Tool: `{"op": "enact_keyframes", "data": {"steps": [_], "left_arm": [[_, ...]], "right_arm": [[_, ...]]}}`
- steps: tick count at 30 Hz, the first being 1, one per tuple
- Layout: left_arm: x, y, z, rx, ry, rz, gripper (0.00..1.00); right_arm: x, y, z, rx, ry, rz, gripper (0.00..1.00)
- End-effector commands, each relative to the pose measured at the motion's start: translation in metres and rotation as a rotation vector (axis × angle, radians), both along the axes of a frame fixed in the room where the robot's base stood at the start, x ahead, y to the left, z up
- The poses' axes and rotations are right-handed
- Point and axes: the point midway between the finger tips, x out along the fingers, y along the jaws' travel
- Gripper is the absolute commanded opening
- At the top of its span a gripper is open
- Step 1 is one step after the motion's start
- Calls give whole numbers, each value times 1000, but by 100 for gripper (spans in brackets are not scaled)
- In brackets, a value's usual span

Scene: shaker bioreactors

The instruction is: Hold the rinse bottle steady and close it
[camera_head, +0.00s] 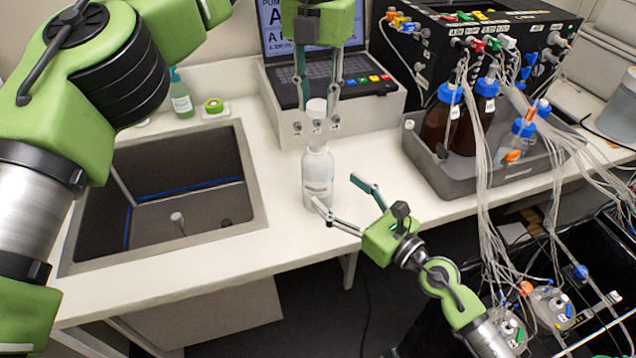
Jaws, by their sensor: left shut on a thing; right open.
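The rinse bottle (318,178), white and translucent with a small label, stands upright on the white counter, right of the sink. A white cap (316,106) is at its top, between the fingers of my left gripper (316,126). That gripper points down from above and is shut on the cap. I cannot tell whether the cap touches the bottle's neck or is just above it. My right gripper (335,190) is open at the bottle's lower right, one finger near its base and the other to the right. It does not grip the bottle.
The sink (185,195) lies to the left, with a green soap bottle (181,94) behind it. A laptop (315,50) sits on a white box behind the bottle. A grey tray (430,180) with blue-capped bottles and tubing stands to the right.

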Motion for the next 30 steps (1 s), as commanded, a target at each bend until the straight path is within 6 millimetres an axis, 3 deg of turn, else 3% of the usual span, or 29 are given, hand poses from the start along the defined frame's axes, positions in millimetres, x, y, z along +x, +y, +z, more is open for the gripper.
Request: {"op": "enact_keyframes", "data": {"steps": [10, 24, 25, 30], "left_arm": [[0, 0, 0, 0, 0, 0, 20], [0, 0, 0, 0, 0, 0, 20], [0, 0, 0, 0, 0, 0, 20], [0, 0, 0, 0, 0, 0, 20]], "right_arm": [[45, 38, 1, 1, 0, 0, 68], [53, 46, 0, 0, 1, 1, 68], [53, 46, 0, 0, 1, 1, 66], [53, 46, 0, 1, 1, 1, 22]]}}
